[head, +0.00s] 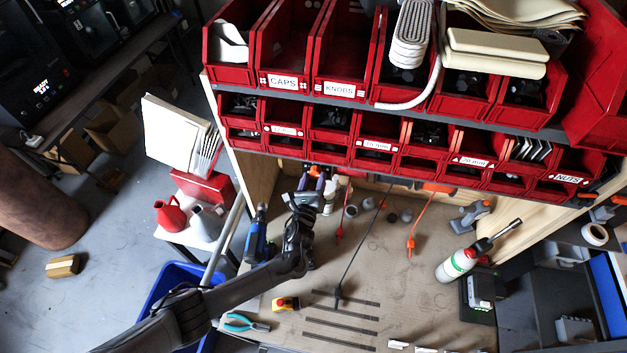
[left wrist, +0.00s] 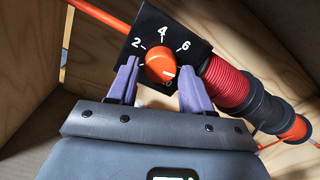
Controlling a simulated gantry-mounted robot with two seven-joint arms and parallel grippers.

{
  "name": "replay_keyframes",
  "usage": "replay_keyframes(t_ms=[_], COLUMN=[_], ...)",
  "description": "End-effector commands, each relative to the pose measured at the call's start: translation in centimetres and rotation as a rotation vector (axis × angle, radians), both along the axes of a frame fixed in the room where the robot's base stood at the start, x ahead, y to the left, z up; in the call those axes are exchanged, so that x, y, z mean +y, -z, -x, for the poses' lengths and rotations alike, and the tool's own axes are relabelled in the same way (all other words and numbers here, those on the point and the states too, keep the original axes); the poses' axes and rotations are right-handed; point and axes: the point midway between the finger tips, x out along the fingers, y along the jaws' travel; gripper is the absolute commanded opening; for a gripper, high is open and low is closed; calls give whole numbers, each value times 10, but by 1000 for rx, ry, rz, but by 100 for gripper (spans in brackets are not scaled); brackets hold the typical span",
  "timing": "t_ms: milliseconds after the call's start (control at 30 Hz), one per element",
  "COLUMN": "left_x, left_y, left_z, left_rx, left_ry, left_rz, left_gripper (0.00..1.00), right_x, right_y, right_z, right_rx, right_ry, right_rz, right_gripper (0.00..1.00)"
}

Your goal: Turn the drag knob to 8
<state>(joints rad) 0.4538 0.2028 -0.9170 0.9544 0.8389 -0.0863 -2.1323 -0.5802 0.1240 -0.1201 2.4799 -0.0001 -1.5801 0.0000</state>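The drag knob (left wrist: 160,65) is orange and sits on a black panel (left wrist: 147,30) in the left wrist view. White marks 2, 4 and 6 show around it, with a partly covered 10 below. Its white pointer line faces right and slightly down, past the 6. The 8 mark is hidden behind the right finger. My left gripper (left wrist: 159,75) has its two purple fingers apart on either side of the knob; I cannot tell whether they touch it. My right gripper is not in view.
A red ribbed hose or coil (left wrist: 228,78) lies close to the right finger. In the head view, red bins (head: 285,80) hang above the arm.

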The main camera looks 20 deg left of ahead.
Motion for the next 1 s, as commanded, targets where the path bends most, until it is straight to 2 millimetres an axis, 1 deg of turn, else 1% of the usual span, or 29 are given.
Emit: replay_keyframes(t_ms=[33,100,400,567,767,1000], left_x=[0,0,0,-1,-4,-11], left_y=[0,0,0,2,2,2], left_z=[0,0,1,9,32,73], left_rx=[0,0,0,1,1,2], left_ry=[0,0,0,1,3,2], left_rz=[0,0,1,0,1,2], left_gripper=[58,65,65,65,65,65], right_x=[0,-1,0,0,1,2], right_y=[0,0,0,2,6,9], right_z=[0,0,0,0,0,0], right_rx=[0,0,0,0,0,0], right_ry=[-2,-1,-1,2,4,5], right_rz=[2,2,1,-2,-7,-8], right_gripper=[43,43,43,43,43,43])
